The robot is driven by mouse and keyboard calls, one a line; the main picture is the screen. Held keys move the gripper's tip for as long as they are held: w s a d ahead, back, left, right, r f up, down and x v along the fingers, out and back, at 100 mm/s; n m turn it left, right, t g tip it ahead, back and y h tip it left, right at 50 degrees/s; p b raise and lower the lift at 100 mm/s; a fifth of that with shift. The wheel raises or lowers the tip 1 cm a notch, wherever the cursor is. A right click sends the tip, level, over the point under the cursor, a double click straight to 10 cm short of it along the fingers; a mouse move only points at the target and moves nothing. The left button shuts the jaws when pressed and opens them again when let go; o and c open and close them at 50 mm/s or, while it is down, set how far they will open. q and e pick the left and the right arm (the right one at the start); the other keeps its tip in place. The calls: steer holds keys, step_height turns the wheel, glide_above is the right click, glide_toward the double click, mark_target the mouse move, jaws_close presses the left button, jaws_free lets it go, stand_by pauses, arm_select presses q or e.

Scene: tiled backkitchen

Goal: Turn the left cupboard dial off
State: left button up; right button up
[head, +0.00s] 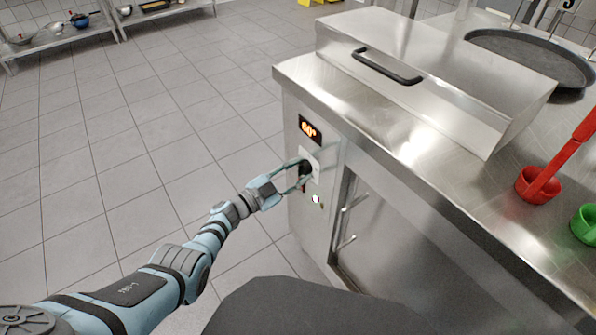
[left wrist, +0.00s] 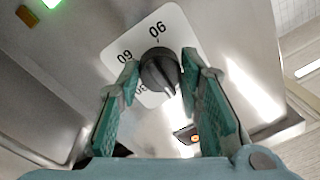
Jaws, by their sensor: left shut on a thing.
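The dial is a dark round knob on a white plate with numbers, on the narrow front panel of the steel cupboard (head: 316,232). In the left wrist view the dial (left wrist: 159,71) sits between the fingertips of my left gripper (left wrist: 160,72), and the plate (left wrist: 128,38) shows printed numbers, upside down. In the head view my left gripper (head: 301,177) reaches the panel from the left and is shut on the dial, which it partly hides. A lit display (head: 310,130) above the dial reads about 60°. My right gripper is not in view.
A metal lid with a black handle (head: 388,66) lies on the steel worktop (head: 432,150). A red cup (head: 537,186) with a red utensil and a green cup (head: 585,224) stand at the right. Open tiled floor (head: 130,130) lies left of the cupboard.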

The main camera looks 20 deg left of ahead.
arm_select(q)
steer(key=shift+s+f, duration=0.1)
steer(key=shift+f, duration=0.1)
steer(key=o, duration=1.2)
steer(key=shift+c, duration=0.2)
steer(key=v, duration=1.2)
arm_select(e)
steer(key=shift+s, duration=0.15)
